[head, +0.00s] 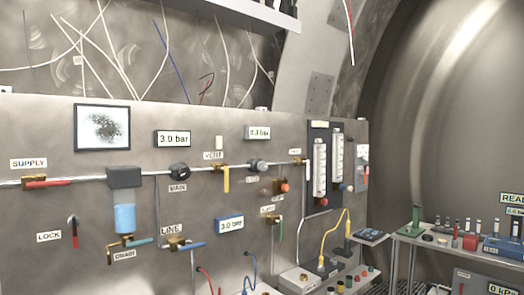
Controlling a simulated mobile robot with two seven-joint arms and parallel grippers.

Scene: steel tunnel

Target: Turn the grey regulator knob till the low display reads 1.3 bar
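The grey regulator knob (258,166) sits on the pipe across the steel panel, right of the yellow-handled vent valve. The small label under it is too blurred to read for sure. A display (258,132) hangs just above this knob. Its text ends in "bar" and looks like 0.3 or 3.3, but I cannot tell which. Another display (172,139), above the black main knob (180,171), reads 3.0 bar. A lower display (230,225), near the line valve, appears to read 3.0 bar. Neither of my grippers is in view.
A red-handled supply valve (46,183), a blue filter bowl (125,218) and a yellow vent handle (226,180) project from the panel. Flow tubes (320,166) stand right of the knob. A side table (450,247) with small items is at right.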

